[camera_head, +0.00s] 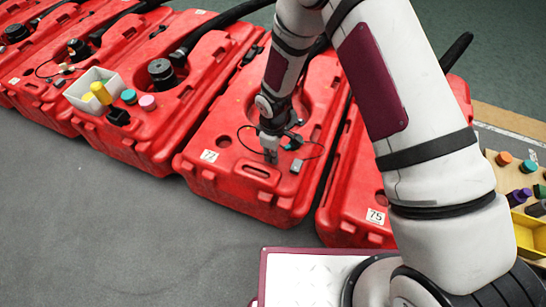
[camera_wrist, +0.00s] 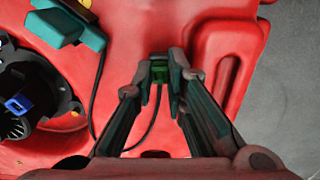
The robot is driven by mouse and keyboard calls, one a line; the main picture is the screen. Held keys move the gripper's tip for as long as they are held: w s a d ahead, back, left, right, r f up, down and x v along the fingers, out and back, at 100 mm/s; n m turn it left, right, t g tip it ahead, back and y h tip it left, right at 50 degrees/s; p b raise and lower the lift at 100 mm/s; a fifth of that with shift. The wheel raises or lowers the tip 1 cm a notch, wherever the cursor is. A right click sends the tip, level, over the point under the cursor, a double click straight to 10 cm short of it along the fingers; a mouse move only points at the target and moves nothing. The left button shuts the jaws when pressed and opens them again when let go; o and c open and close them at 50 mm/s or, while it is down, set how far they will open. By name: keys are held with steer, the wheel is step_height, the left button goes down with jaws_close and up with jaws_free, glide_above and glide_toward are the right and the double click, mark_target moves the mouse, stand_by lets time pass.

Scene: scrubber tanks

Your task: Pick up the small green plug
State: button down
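The small green plug (camera_wrist: 159,71) shows in the wrist view between the tips of my gripper (camera_wrist: 161,64). The fingertips are close together on both sides of it and appear to touch it. A thin dark cable runs down from near the plug. In the head view my gripper (camera_head: 270,156) points down, low over the front part of a red tank (camera_head: 228,178), to the right of its white label. The plug cannot be made out there, and any gap below it is hard to judge.
A small grey block (camera_head: 296,166) sits just right of my gripper. A wooden tray (camera_head: 520,205) with coloured knobs is at far right. Grey floor (camera_head: 110,220) is clear in front.

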stand_by(0.3)
steer(key=shift+r+p, duration=0.5)
steer(key=shift+r, duration=0.4)
step_height(320, 180, up, 2)
steer(key=shift+r+p, duration=0.1)
steer(key=shift+p, duration=0.55)
steer(key=s+d+r+n+p, duration=0.1)
steer(key=s+d+n+p, duration=0.1)
steer(key=s, duration=0.5)
steer(key=s+d+r+n+p, duration=0.2)
steer(key=s+n, duration=0.1)
steer(key=s, duration=0.5)
steer(key=shift+s+r, duration=0.25)
steer(key=shift+w, duration=0.1)
